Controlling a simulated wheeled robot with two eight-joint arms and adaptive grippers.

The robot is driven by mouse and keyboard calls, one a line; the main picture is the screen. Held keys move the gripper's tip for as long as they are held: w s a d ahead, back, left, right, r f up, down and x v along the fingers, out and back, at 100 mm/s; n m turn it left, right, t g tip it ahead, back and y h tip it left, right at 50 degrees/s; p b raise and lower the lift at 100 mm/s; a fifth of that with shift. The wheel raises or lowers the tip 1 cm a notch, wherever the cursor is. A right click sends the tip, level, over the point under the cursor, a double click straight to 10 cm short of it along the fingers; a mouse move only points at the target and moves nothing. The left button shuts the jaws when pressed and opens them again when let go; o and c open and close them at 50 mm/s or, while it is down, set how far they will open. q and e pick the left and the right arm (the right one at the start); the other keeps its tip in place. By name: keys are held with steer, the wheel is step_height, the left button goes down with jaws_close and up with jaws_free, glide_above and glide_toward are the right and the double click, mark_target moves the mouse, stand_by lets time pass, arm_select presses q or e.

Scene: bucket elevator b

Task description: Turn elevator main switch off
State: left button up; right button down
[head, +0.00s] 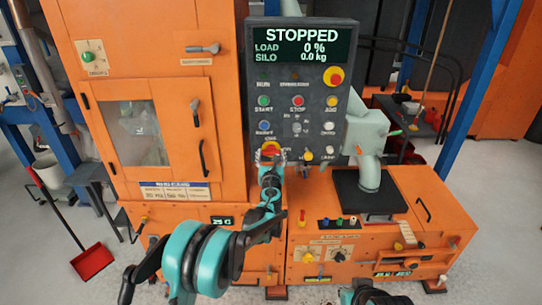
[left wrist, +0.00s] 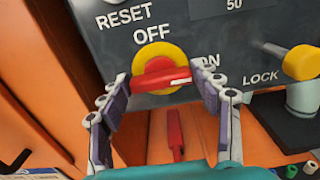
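The main switch is a red handle on a yellow disc (left wrist: 160,72), at the lower left of the dark control panel. In the head view the switch (head: 270,147) shows just above my left gripper. In the left wrist view the red handle lies about level, its white mark at the right end by the ON label; OFF is printed above. My left gripper (left wrist: 162,92) is open, one finger at each end of the handle; I cannot tell whether they touch it. In the head view my left gripper (head: 270,165) points up at the panel.
The panel display (head: 302,46) reads STOPPED, load 0 %, silo 0.0 kg. Several buttons (head: 298,101) sit above the switch. A yellow knob by LOCK (left wrist: 300,62) is to its right. The orange cabinet (head: 215,110) stands left, and an orange lower unit (head: 350,238) juts out below.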

arm_select(q)
steer(key=shift+c, duration=0.2)
steer(key=n, duration=0.4)
steer(key=shift+a+n, duration=0.1)
steer(key=shift+n, duration=0.3)
steer(key=n, duration=0.4)
steer(key=shift+n, duration=0.3)
steer(key=n, duration=0.4)
steer(key=shift+a+f+n, duration=0.1)
steer(key=shift+f+n, duration=0.05)
steer(key=shift+n, duration=2.05)
steer(key=shift+f, duration=0.1)
steer(key=o, duration=1.1)
